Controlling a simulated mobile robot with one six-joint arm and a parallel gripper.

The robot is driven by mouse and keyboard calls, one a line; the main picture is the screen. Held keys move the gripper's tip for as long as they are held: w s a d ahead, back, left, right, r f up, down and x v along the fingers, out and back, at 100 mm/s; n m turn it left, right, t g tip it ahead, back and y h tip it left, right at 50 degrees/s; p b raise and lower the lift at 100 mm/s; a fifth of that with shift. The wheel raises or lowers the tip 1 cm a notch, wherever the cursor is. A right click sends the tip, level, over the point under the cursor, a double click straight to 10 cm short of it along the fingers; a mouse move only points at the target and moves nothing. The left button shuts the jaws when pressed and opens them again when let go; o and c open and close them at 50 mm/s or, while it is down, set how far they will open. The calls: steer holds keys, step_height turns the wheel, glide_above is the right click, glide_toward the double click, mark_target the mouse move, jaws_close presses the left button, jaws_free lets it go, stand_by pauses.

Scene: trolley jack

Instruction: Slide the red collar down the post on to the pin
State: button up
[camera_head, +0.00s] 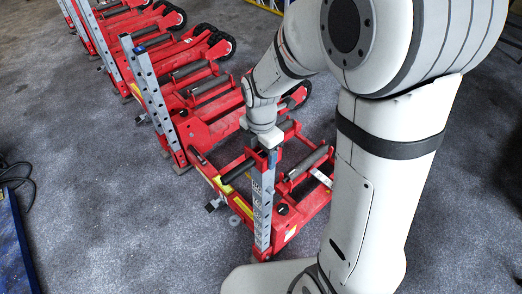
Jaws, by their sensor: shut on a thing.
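The nearest red trolley jack (309,205) has an upright grey post (262,212) with a row of holes and a blue part (272,160) at its top. My gripper (267,146) points down right at the top of this post and is shut there. Small red patches show beside the post's top, just under my gripper, and look like the red collar (279,154). It is largely hidden by my gripper, so how it sits around the post is unclear. I cannot make out the pin for certain.
Several more red jacks with grey posts stand in a row towards the upper left; the closest has a post (152,95) left of my gripper. Black rollers cross the near jack.

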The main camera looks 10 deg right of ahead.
steer(key=shift+f+b, duration=3.85)
steer(key=shift+f, duration=1.1)
steer(key=o, duration=1.5)
step_height(320, 180, up, 8)
steer(key=shift+f, duration=0.1)
steer(key=s+d+r+m+t, duration=0.1)
steer(key=s+d+r+m, duration=0.1)
steer(key=m, duration=0.6)
steer(key=s+d+r+m+p, duration=0.1)
steer(key=s+d+r+m, duration=0.2)
steer(key=s+m, duration=0.3)
steer(key=s+d+r+m+t+p, duration=0.1)
steer(key=s+d+r+m, duration=0.2)
steer(key=m, duration=0.8)
steer(key=shift+s+d+t, duration=0.3)
steer(key=shift+s+d, duration=0.3)
steer(key=shift+d, duration=0.25)
